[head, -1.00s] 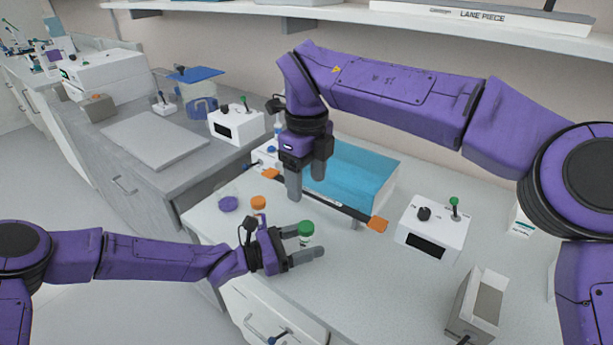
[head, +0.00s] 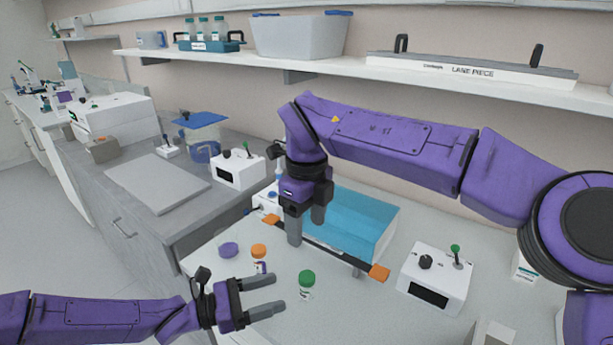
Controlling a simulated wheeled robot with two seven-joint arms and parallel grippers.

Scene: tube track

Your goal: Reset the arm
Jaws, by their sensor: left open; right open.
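My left gripper (head: 272,297) is open and empty in the lower part of the head view. Its fingers point right, a little left of a green-capped tube (head: 306,284) that stands upright on the bench. An orange-capped tube (head: 259,257) stands just above and left of the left gripper's fingers. My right gripper (head: 306,228) is open and points down over the bench, in front of the blue tray (head: 352,222). I see nothing between its fingers. A dark bar with orange ends (head: 378,272) passes behind and beside it.
A purple cap (head: 228,250) lies left of the tubes. A white control box (head: 437,278) with a green-tipped lever stands on the right, and another (head: 238,169) at the back left. A shelf (head: 340,70) runs above.

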